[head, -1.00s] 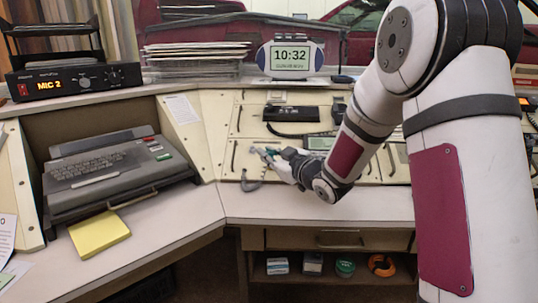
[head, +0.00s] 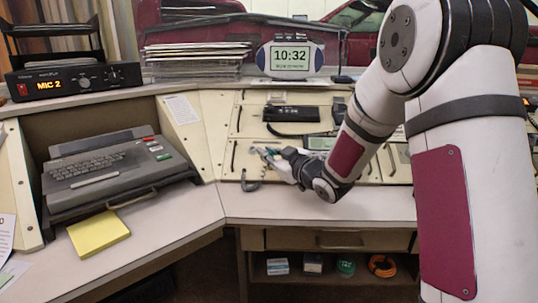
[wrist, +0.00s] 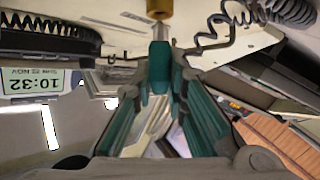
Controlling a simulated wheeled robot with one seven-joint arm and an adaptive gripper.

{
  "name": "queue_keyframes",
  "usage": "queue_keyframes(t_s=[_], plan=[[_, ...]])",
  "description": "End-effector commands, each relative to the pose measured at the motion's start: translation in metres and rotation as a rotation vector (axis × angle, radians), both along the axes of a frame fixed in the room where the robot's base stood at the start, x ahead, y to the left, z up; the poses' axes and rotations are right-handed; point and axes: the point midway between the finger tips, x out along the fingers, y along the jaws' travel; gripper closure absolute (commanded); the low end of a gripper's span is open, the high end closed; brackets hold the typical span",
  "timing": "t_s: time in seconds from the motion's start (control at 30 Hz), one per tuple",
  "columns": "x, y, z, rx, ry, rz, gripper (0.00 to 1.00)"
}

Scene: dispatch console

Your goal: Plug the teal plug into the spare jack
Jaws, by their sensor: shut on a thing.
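The teal plug (wrist: 159,68) is between the fingertips of my gripper (wrist: 160,84) in the wrist view, its pale metal tip pointing away from the gripper. A brass-coloured cylinder (wrist: 159,7), perhaps the spare jack, is right in line with the tip at the top edge. The tip's end reaches its near face, and I cannot tell whether it is inside, touching or just short. In the head view my gripper (head: 272,154) is at the cream console panel (head: 222,128), above the counter. The plug and jack are too small there to judge.
A black coiled cord (wrist: 45,26) and a grey coiled cord (wrist: 238,18) lie either side of the brass cylinder. In the head view a dark handset (head: 291,114) and a clock (head: 290,59) are behind my gripper. The counter front (head: 270,206) is clear.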

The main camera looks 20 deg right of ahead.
Motion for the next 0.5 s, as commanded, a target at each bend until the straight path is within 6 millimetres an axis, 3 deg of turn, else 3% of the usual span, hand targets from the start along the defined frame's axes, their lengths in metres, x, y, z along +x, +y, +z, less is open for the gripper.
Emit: queue_keyframes(t_s=[0.5], plan=[[0.003, -0.001, -0.0053, 0.0, 0.0, 0.0, 1.0]])
